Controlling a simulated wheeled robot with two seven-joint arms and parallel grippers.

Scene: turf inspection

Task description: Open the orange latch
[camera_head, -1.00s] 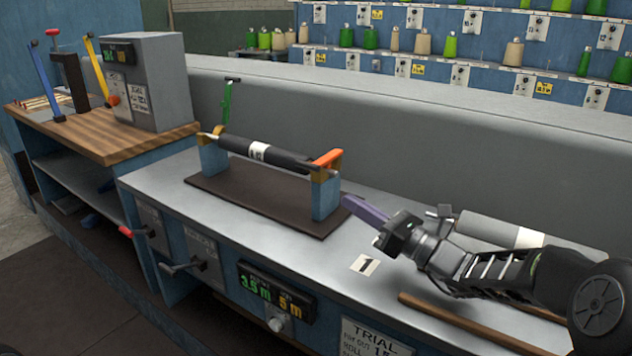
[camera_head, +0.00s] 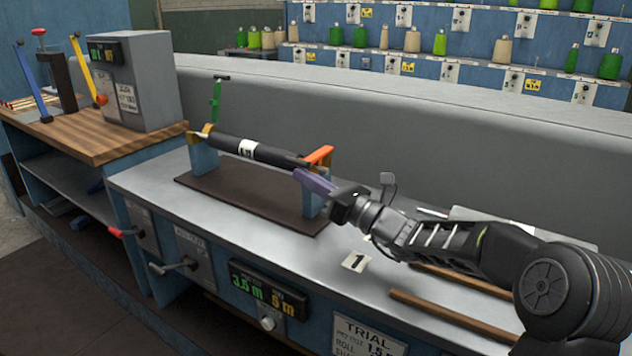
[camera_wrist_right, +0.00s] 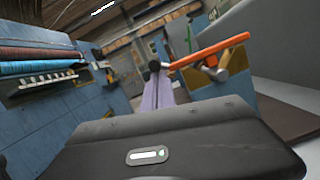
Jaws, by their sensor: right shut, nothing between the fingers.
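The orange latch (camera_head: 318,155) lies roughly level across the right-hand stand (camera_head: 312,203) of the roller cradle, over the end of the black roller (camera_head: 235,147). My right gripper (camera_head: 303,177) is shut and empty, its purple fingers just below and in front of the latch. In the right wrist view the orange latch (camera_wrist_right: 208,50) runs up to the right, close beside the purple fingers (camera_wrist_right: 160,92). I cannot tell whether they touch it. A green latch (camera_head: 216,102) stands upright at the roller's left end. My left gripper is not in view.
The cradle's dark base (camera_head: 240,195) rests on a grey bench (camera_head: 150,185). A card marked 1 (camera_head: 356,262) and wooden strips (camera_head: 450,314) lie to the right. A grey wall (camera_head: 400,135) runs behind. A grey box (camera_head: 140,85) stands on the wooden-topped bench.

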